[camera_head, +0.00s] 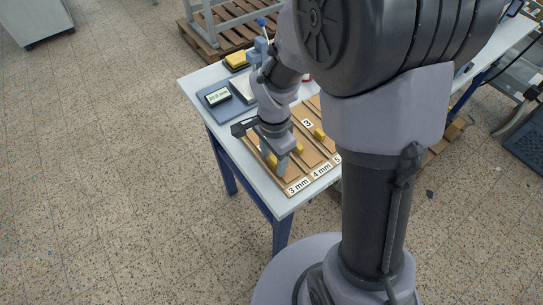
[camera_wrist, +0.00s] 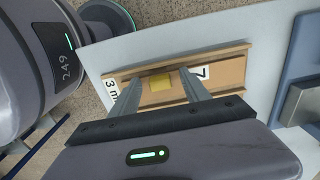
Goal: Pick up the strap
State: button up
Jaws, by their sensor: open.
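A tan board with raised rails (camera_head: 283,188) lies on the table, its lanes marked "3 mm", "4 mm" and "5". The wrist view shows one lane with a flat tan strip (camera_wrist: 222,74), which looks like the strap, between two rails. A yellow block (camera_wrist: 161,84) sits on its middle, and white labels "3 m" and "7" show toward its ends. My gripper (camera_wrist: 161,80) is open, its two fingers apart on either side of the yellow block. It points down over the left lane in the head view (camera_head: 279,166). I cannot tell whether the fingertips touch anything.
Yellow blocks (camera_head: 298,149) also sit in neighbouring lanes. Behind the board on the white table (camera_head: 199,77) are a blue device with a display reading in mm (camera_head: 218,97) and a yellow-topped black block (camera_head: 236,61).

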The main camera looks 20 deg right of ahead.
jog(key=shift+r, duration=0.15)
jog(key=shift+c, duration=0.4)
grip_shut()
